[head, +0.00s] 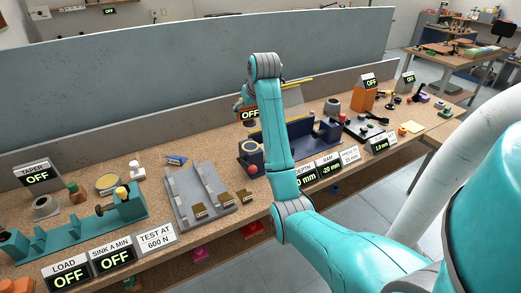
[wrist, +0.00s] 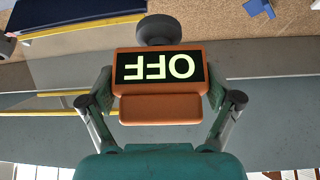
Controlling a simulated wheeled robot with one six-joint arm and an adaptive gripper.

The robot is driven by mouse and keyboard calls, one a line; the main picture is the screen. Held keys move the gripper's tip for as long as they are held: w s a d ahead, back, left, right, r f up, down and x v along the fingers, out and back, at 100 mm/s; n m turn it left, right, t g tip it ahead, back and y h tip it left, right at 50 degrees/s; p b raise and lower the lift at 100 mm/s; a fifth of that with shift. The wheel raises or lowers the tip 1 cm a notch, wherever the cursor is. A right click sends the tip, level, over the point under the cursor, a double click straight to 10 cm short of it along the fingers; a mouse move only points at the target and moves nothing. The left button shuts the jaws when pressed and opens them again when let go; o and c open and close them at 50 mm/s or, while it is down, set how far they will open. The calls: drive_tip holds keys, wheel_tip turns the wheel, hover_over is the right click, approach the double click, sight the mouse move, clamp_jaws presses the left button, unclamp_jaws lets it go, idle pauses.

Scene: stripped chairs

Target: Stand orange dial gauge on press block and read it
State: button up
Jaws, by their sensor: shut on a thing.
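The orange dial gauge (wrist: 160,108) is held between the two fingers of my gripper (wrist: 160,90). Its display reads OFF, upside down in the wrist view, and a grey round part shows beyond it. In the head view, the gauge's OFF display (head: 250,114) shows beside my raised arm, with my gripper (head: 243,103) above the bench. A navy fixture (head: 326,138) stands behind my arm, partly hidden; signs before it read DEPTH and RAM. I cannot tell which part is the press block.
A grey slotted plate (head: 185,192) and a teal fixture (head: 75,229) stand on the bench at left. Several display signs line the front edge. An orange box (head: 368,99) with an OFF display stands at the right. A grey partition (head: 200,55) runs behind.

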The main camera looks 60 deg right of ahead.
drive_tip(key=shift+f, duration=4.8)
drive_tip(key=shift+f, duration=0.15)
drive_tip(key=o, duration=1.2)
